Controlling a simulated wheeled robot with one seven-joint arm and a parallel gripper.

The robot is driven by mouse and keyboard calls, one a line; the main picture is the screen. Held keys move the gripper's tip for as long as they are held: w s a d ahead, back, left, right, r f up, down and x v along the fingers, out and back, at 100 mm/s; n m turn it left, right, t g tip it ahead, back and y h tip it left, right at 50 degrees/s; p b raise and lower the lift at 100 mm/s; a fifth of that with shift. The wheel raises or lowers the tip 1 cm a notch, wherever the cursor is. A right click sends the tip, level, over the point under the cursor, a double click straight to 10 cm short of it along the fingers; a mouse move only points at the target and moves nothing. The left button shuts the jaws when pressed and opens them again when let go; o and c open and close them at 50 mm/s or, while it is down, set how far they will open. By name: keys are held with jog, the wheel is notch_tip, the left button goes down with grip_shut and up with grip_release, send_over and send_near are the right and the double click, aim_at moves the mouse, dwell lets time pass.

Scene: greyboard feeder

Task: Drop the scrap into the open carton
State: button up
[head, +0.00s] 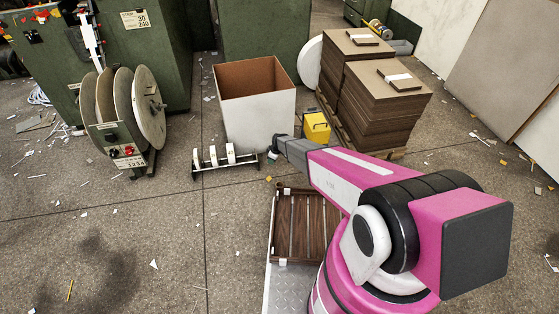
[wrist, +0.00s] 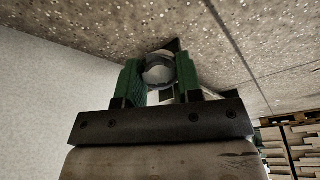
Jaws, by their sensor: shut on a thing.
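The open carton (head: 260,122) stands on the floor in the head view, white outside and brown inside, with its top open. My gripper (head: 273,157) is low beside the carton's front right corner, outside it and below its rim. In the wrist view my gripper (wrist: 160,78) has green fingers shut on a rounded grey-white piece, the scrap (wrist: 158,68). A dark edge shows behind it; I cannot tell if it belongs to the scrap. The pale wall (wrist: 45,95) at left looks like the carton's side.
A yellow box (head: 316,127) stands right of the carton, before stacked brown board (head: 385,110) on a pallet. A reel machine (head: 128,110) stands farther left. Open floor, littered with bits, lies front left.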

jog(key=shift+s+a+r, duration=0.85)
jog(key=shift+a, duration=0.25)
